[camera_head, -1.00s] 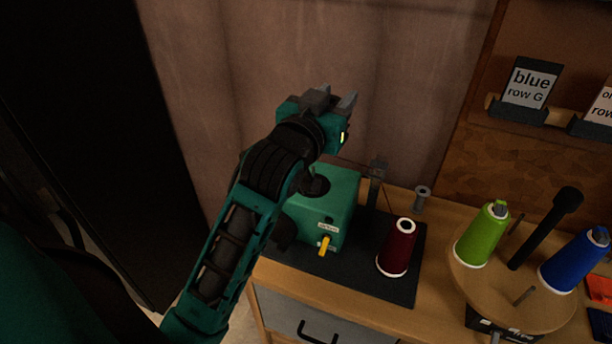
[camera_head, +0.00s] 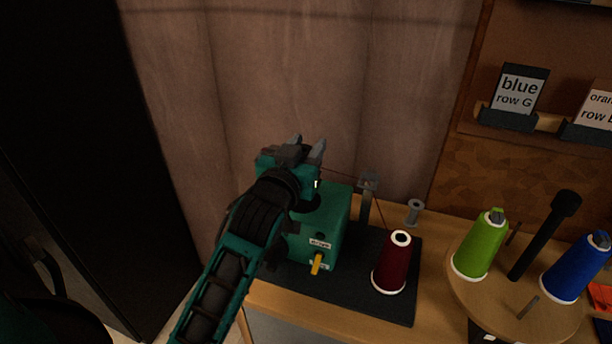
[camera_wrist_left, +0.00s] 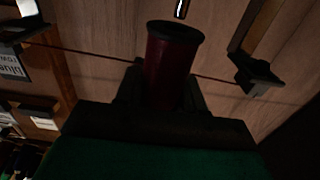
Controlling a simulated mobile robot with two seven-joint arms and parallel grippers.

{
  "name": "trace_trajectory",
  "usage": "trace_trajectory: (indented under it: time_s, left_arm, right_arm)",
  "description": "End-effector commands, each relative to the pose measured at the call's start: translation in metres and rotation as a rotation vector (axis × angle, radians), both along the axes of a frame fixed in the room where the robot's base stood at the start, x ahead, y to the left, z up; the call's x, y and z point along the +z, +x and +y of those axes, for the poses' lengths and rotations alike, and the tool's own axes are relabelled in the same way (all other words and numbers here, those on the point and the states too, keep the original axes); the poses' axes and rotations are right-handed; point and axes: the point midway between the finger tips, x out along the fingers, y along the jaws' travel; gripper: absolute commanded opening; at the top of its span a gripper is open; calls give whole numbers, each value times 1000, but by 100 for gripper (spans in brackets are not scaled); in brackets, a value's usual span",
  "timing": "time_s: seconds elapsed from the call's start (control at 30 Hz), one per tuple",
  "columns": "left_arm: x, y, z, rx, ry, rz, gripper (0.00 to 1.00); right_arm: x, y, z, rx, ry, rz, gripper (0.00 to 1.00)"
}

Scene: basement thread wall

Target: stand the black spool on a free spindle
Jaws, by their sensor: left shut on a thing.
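My left gripper (camera_head: 308,150) is raised above the green winder box. It is shut on the black spool (camera_wrist_left: 174,65), which shows in the left wrist view as a dark red cylinder with a black rim. The hold itself is hidden in the head view. The round wooden stand (camera_head: 470,300) at the right bears a green cone (camera_head: 479,247) and a blue cone (camera_head: 577,268). A bare spindle (camera_head: 528,307) sticks up at its front, and another (camera_head: 514,231) shows behind, beside the black centre post (camera_head: 543,236). My right gripper is not in view.
The green winder box (camera_head: 327,234) and a dark red cone (camera_head: 392,262) stand on a black mat (camera_head: 350,294). A thread guide (camera_head: 367,186) rises behind, with a thread running towards my gripper. A small grey spool-like piece (camera_head: 414,212) stands nearby.

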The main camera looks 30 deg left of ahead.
Motion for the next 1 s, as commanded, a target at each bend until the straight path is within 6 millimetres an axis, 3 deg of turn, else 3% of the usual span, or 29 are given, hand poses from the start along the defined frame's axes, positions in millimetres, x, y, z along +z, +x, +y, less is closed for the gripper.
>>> trace_trajectory:
  time_s: [0.4,0.83,0.87,1.0]
  left_arm:
    - [-49,0,0,1,-1,1,10]
    - [-55,0,0,0,0,0,10]
    - [-53,0,0,0,0,-1,41]
    - [-53,0,0,0,0,0,55]
  right_arm:
    - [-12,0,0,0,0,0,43]
    - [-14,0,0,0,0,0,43]
    - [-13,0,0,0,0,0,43]
    - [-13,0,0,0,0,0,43]
